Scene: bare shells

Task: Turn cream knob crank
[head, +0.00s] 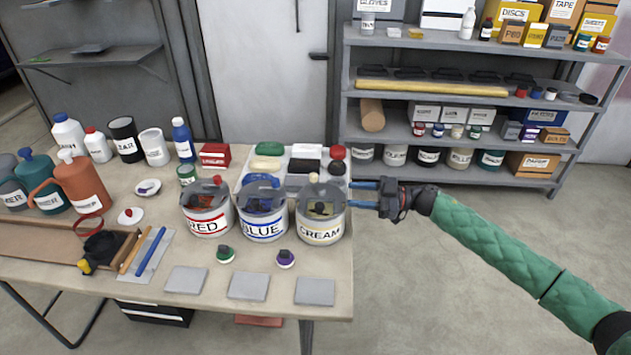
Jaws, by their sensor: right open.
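The cream can (320,232), labelled CREAM, stands upright near the right edge of the table, with a clear upper part. Its small cream knob (313,178) sits on top, near the back of the lid. My right gripper (350,194) comes in from the right, its two blue fingers apart and pointing left at the can's upper right side. It is empty; I cannot tell whether the fingertips touch the can. The knob is to the left of and slightly above the fingertips. My left gripper is not in view.
The blue can (264,229) and red can (207,225) stand close on the left. A tray (243,167) with coloured blocks lies behind. Grey pads (315,291) and small knobbed pots lie in front. Shelves (480,98) stand behind; the floor at right is clear.

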